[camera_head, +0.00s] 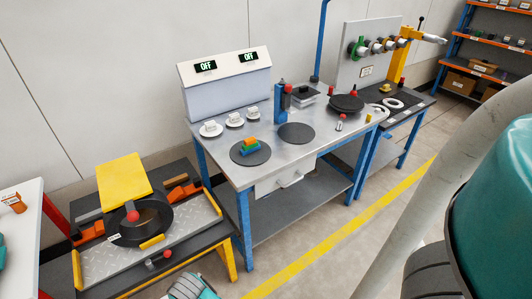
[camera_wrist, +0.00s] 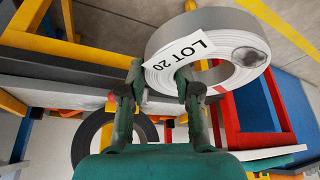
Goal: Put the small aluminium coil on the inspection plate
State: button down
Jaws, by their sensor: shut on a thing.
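A grey coil (camera_wrist: 215,26) with a white label reading "LOT 20" shows large in the wrist view. My gripper (camera_wrist: 160,77) is shut on the coil's wall, one finger on its outer side and the other at its bore. The coil hangs off the floor, tilted in the picture. In the head view I cannot make out the coil or my fingertips. No plate is marked as the inspection plate. The bench has two round dark plates: one is bare (camera_head: 296,133), the other (camera_head: 239,158) bears coloured blocks.
A yellow-framed station (camera_head: 205,262) with a black ring (camera_head: 115,238) stands at lower left. The grey bench (camera_head: 335,133) carries white cups and a black pan (camera_head: 346,103). In the wrist view, a red frame (camera_wrist: 232,125) is close beside the coil.

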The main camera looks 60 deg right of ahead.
aim_at(347, 101)
jog(key=z, duration=1.65)
jog(key=j+z, duration=0.2)
jog(key=z, duration=0.25)
jog(key=j+z, duration=0.2)
jog(key=z, duration=0.25)
jog(key=j+z, duration=0.2)
jog(key=z, duration=0.25)
